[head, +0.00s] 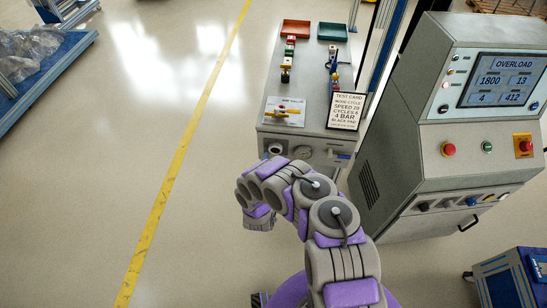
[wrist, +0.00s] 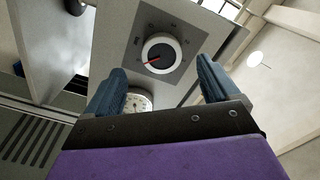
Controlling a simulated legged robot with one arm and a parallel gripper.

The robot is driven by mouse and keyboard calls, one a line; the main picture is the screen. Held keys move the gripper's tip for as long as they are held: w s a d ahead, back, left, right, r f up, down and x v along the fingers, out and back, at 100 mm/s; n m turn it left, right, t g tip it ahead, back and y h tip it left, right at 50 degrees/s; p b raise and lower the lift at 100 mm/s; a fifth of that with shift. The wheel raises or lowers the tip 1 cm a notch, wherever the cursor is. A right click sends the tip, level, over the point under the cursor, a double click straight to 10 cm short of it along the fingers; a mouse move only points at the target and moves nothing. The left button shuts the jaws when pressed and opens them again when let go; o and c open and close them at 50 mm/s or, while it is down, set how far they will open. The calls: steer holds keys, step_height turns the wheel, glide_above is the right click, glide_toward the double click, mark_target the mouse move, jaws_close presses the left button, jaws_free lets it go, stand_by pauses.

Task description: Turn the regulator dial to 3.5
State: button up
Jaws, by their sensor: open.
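The regulator dial (wrist: 162,52) is a round dark knob with a white ring and a red pointer, on a dark square plate with small marks I cannot read. In the wrist view it lies ahead of my gripper (wrist: 160,88), between and beyond the two blue fingertips. The gripper is open and empty, apart from the dial. The pointer points to the left and slightly down. In the head view a dark knob on a white round (head: 275,149) shows on the bench front, just above my bent arm, which hides part of that front.
A gauge (wrist: 138,101) sits below the dial, partly behind the left finger. The grey bench (head: 310,85) carries a test card (head: 346,110), a yellow-handled valve (head: 288,111) and red and green trays. A control cabinet (head: 390,165) reading "OVERLOAD" stands right.

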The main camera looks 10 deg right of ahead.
mark_target(274, 151)
steer(key=b+x, duration=0.2)
steer(key=x, duration=0.4)
steer(key=c, duration=1.1)
